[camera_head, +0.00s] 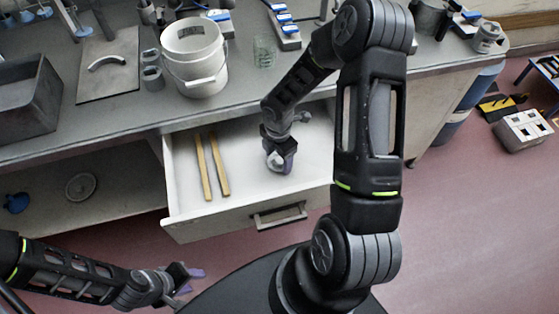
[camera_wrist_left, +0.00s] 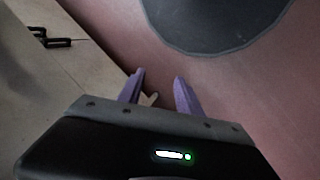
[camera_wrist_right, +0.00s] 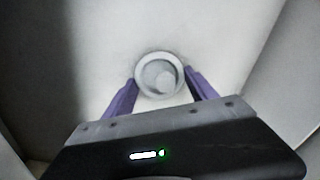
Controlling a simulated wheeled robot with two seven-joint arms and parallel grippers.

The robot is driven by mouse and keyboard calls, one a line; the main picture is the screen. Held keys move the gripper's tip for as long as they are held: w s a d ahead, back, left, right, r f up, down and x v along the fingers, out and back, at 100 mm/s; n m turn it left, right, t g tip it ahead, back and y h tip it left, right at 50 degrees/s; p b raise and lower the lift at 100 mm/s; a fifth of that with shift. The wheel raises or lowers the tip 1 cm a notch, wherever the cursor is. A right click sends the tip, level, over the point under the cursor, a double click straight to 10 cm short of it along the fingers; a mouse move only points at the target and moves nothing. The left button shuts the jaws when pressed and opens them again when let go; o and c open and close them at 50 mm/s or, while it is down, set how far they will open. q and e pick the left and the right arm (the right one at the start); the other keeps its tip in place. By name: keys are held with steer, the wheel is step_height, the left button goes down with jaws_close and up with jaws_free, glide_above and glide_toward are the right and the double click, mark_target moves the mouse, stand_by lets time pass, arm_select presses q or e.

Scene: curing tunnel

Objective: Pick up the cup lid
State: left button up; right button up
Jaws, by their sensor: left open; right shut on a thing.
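The cup lid (camera_wrist_right: 160,76) is a small round whitish disc with a raised rim, in the right wrist view. My right gripper (camera_wrist_right: 161,80) is shut on it, with one purple finger at each side. In the head view this gripper (camera_head: 280,165) is inside the open drawer (camera_head: 300,138), pointing down, and the lid is mostly hidden by the fingers. I cannot tell whether the lid still touches the drawer floor. My left gripper (camera_head: 191,281) is open and empty, low in front of the bench; its fingers also show in the left wrist view (camera_wrist_left: 159,82).
Two wooden sticks (camera_head: 211,165) lie in the drawer, left of my right gripper. A white bucket (camera_head: 194,60), a glass beaker (camera_head: 264,52) and a grey bin (camera_head: 28,98) stand on the bench. A round disc (camera_head: 81,186) lies on the lower shelf. The drawer walls surround my right gripper.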

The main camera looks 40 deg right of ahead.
mark_target(278, 159)
step_height(278, 159, up, 10)
stand_by(0.6)
stand_by(0.5)
steer(key=shift+w+a+f+m, duration=0.55)
steer(key=shift+w+a+m, duration=0.5)
steer(key=shift+a+m, duration=1.5)
steer(key=shift+w+a+f+m, duration=0.55)
steer(key=shift+w+a+m, duration=0.7)
steer(key=shift+m, duration=2.4)
steer(key=shift+w+a+f+m, duration=0.55)
steer(key=shift+w+a+m, duration=0.25)
steer(key=shift+a+m, duration=1.85)
steer(key=shift+d+r+m, duration=0.1)
steer(key=shift+d+m, duration=0.35)
